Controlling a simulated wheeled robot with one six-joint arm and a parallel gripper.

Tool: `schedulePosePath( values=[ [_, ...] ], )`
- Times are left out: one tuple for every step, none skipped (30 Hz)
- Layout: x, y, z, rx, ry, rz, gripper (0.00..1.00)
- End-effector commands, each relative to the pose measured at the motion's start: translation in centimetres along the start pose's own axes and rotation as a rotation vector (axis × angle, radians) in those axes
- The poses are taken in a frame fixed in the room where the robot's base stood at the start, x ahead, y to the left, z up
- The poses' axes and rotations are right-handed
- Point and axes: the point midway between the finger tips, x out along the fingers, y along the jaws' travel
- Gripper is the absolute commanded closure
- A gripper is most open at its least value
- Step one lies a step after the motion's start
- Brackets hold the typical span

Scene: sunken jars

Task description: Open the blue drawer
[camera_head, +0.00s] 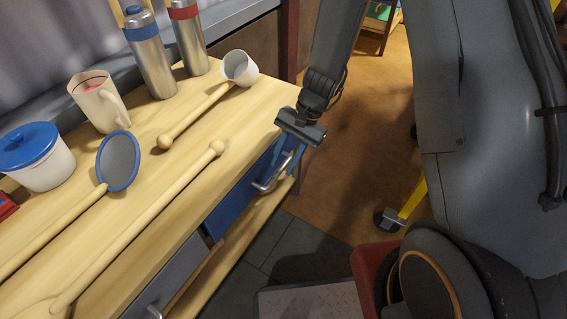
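The blue drawer (233,207) is under the near edge of the wooden worktop, to the right of a grey drawer. Its metal handle (266,185) sticks out from the upper right part of the blue front. My gripper (282,172) points down at this handle from above, past the worktop's edge. Its two bluish fingers look apart, with their tips close to the handle. I cannot tell whether they touch it. Part of the blue front is hidden behind my gripper and the worktop, and I cannot tell whether the drawer stands slightly out.
On the worktop (189,198) are a white ladle (240,69), a long wooden stick (140,232), a blue-rimmed paddle (118,161), a mug (98,104), a blue-lidded jar (36,157) and two steel flasks (150,55). The grey drawer (165,275) is lower left.

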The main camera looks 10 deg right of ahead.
Motion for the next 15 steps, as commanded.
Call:
schedulePosePath(
  values=[
    [0.37,0.03,0.01,0.001,-0.001,0.001,0.69],
    [0.48,0.03,0.01,0.001,-0.001,0.001,0.69],
    [0.57,0.02,0.0,0.001,0.0,0.0,0.69],
    [0.61,0.01,0.0,0.002,0.0,0.0,0.69],
    [0.63,0.01,0.0,0.001,0.0,0.0,0.69],
    [0.64,0.01,-0.01,0.001,0.001,0.0,0.69],
    [0.63,0.0,-0.01,0.001,0.001,0.0,0.69],
    [0.62,0.0,0.0,0.001,0.001,0.0,0.69],
    [0.61,0.0,0.0,0.001,0.001,0.0,0.69],
    [0.61,0.0,0.0,0.001,0.001,0.0,0.69],
    [0.61,0.01,0.0,0.001,0.001,0.0,0.71],
    [0.6,0.0,0.0,0.001,0.001,0.0,0.77],
    [0.6,0.01,0.0,0.001,0.001,0.0,0.82],
    [0.6,0.01,0.0,0.001,0.001,0.0,0.88],
    [0.6,0.0,0.0,0.001,0.001,0.0,0.94]
  ],
)
